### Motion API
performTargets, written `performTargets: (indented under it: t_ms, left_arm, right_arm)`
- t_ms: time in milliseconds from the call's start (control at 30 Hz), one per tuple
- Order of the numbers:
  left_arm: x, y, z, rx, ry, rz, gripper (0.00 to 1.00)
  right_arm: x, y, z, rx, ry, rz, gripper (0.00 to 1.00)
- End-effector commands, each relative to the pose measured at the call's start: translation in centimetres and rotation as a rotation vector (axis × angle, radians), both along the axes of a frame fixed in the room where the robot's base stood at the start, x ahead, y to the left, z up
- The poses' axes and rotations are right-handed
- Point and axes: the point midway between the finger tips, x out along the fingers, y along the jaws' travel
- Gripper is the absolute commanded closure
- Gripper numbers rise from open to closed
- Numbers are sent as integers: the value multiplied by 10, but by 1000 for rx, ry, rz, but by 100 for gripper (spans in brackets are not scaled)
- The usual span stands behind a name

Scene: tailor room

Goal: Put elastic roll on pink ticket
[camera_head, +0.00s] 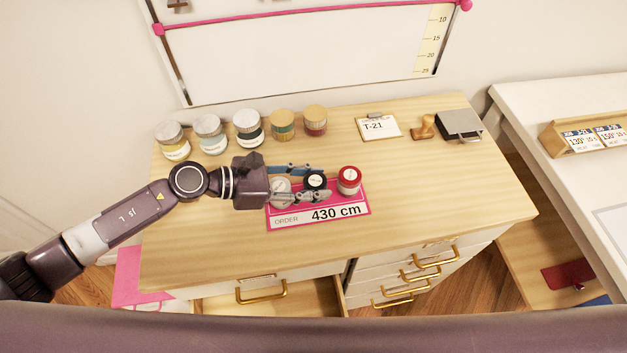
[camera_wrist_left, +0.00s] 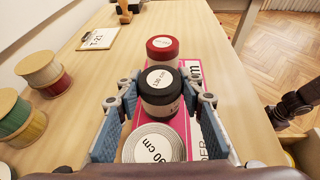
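The pink ticket (camera_head: 293,222), marked ORDER 430 cm, lies near the front middle of the wooden table. A white roll (camera_wrist_left: 153,146), a black-topped roll (camera_head: 315,179) and a red roll (camera_head: 349,180) stand in a row on it. My left gripper (camera_head: 319,182) is low over the ticket, with its fingers on either side of the black-topped roll. The white roll is between the fingers closer to the palm, partly hidden. In the left wrist view the fingertips (camera_wrist_left: 161,92) flank the black-topped roll closely; I cannot tell whether they touch it. My right gripper is out of view.
Several spools (camera_head: 208,134) stand along the table's back left. A T-21 clipboard (camera_head: 380,127), a wooden stamp (camera_head: 423,127) and a grey box (camera_head: 460,125) are at the back right. The table's right side is clear. A drawer (camera_head: 270,302) is open below the front edge.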

Motion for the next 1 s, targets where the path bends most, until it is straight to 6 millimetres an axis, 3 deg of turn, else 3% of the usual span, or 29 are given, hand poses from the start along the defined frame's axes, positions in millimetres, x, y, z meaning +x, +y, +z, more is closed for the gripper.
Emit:
performTargets:
  t_ms: [167,567,1000]
  left_arm:
    - [0,0,0,0,0,0,48]
    - [0,2,5,1,0,1,48]
    - [-20,74,30,4,1,2,48]
  right_arm:
    - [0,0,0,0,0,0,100]
    - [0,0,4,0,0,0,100]
    - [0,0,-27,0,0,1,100]
